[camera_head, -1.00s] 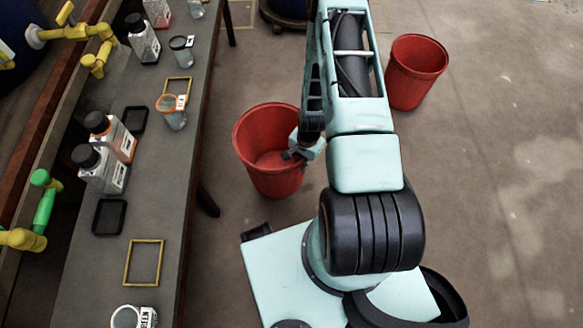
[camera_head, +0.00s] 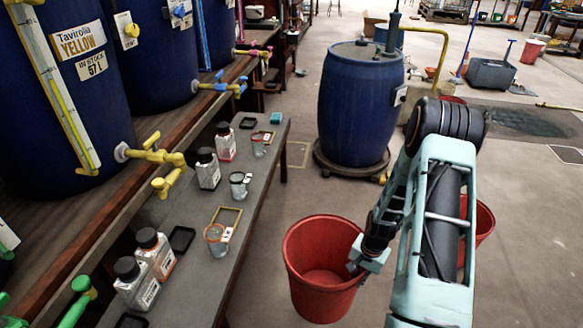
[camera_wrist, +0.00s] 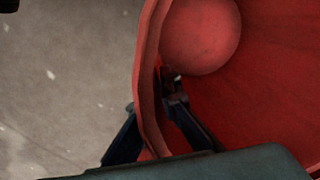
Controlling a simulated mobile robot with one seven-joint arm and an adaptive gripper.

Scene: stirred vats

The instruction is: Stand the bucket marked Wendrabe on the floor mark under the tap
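A red bucket (camera_head: 305,285) is at the lower middle of the head view, right of the bench, its open top facing up. My gripper (camera_head: 360,262) is at its right rim. In the wrist view my gripper (camera_wrist: 155,112) has one finger outside and one inside the wall of the red bucket (camera_wrist: 265,105), closed on the rim. A second red bucket (camera_head: 484,225) stands farther right, partly behind my arm. No name shows on either bucket. A pale outlined square (camera_head: 297,154) lies on the floor left of the blue barrel; another (camera_head: 567,154) lies at the right.
A blue barrel (camera_head: 358,105) stands on a low dolly, with a yellow pipe (camera_head: 428,32) beside it. The bench (camera_head: 205,285) at left holds bottles and cups. Blue vats with a yellow tap (camera_head: 160,160) stand behind it. Open floor lies to the right.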

